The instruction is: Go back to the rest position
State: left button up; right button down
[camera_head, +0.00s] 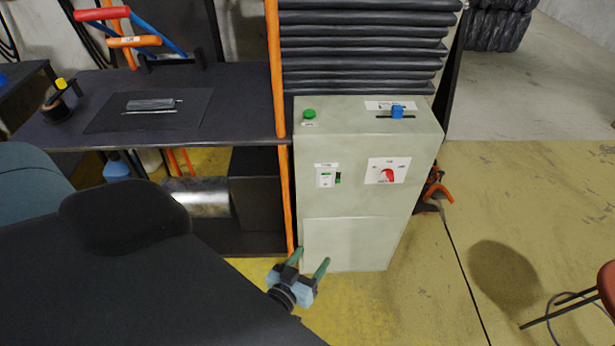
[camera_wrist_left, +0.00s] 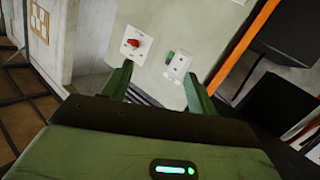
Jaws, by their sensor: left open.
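My left gripper (camera_head: 307,266) is open and empty, with its two green fingers apart. It is low in front of the pale green control cabinet (camera_head: 345,243), near the cabinet's lower panel. In the left wrist view the fingers (camera_wrist_left: 157,90) point toward the cabinet's front, below its red rotary knob (camera_wrist_left: 133,43) and a small white switch plate (camera_wrist_left: 178,65). In the head view the red knob (camera_head: 387,175) and the switch plate (camera_head: 327,176) sit on the cabinet front. My right gripper does not show in either view.
A green button (camera_head: 309,113) and a blue slider (camera_head: 397,111) are on the cabinet's top. A dark workbench (camera_head: 235,95) stands at the left, with an orange post (camera_head: 276,60) between. A red chair (camera_head: 607,285) is at the lower right. Yellow floor (camera_head: 530,190) is mostly open at the right.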

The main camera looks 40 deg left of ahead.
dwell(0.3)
pick_arm(q)
jog(key=s+d+r+m+g+h+p, duration=0.1)
jog(key=s+m+g+p, duration=0.1)
jog(key=s, duration=0.6)
jog(key=s+d+m+g+h+p, duration=0.1)
jog(key=s+d+g+p, duration=0.1)
jog(key=s, duration=0.6)
jog(key=s+d+r+m+g+h+p, duration=0.1)
jog(key=s+m+g+p, duration=0.1)
jog(key=s, duration=0.6)
jog(key=shift+s+d+r+m+g+h+p, duration=0.3)
jog(key=shift+r+g+h+p, duration=0.1)
jog(key=shift+g+p, duration=0.35)
